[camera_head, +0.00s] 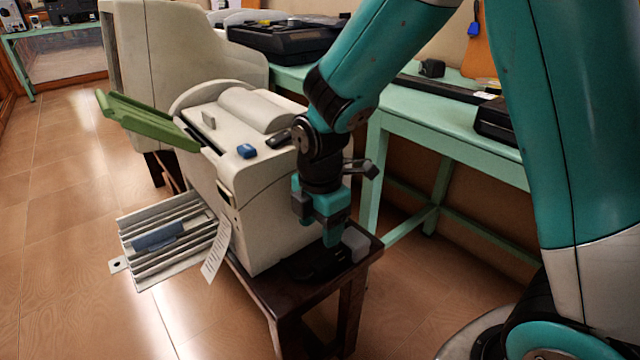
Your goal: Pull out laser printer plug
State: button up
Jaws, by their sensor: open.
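The laser printer appears to be the bulky cream machine (265,185) with a green tray (150,118) on a dark wooden stand (318,298). My gripper (331,240) points down at the printer's right side, low over the stand's right end. It is open, and its far finger is partly hidden. A black, low object (318,264), perhaps a socket block, lies under it on the stand. A small light grey block (356,241), possibly the plug, is just right of the fingers. I cannot tell whether the fingers touch or surround it.
A green table (455,134) with black devices stands behind and to the right. A large cream machine (185,50) is behind the printer. A ribbed paper tray (170,240) sticks out at the printer's left. The tiled floor at left is clear.

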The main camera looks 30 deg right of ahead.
notch_tip(320, 180, up, 7)
jog(key=p, duration=0.1)
dwell(0.6)
jog(key=s+a+r+m+y, duration=0.2)
jog(key=s+a+r+m, duration=0.15)
jog(key=s+m, duration=0.45)
jog(key=s+a+r+m+y, duration=0.25)
jog(key=s+r+m, duration=0.3)
jog(key=s, duration=0.45)
notch_tip(320, 180, up, 24)
jog(key=p, duration=2.4)
jog(key=shift+w+f, duration=0.2)
jog(key=shift+w, duration=0.05)
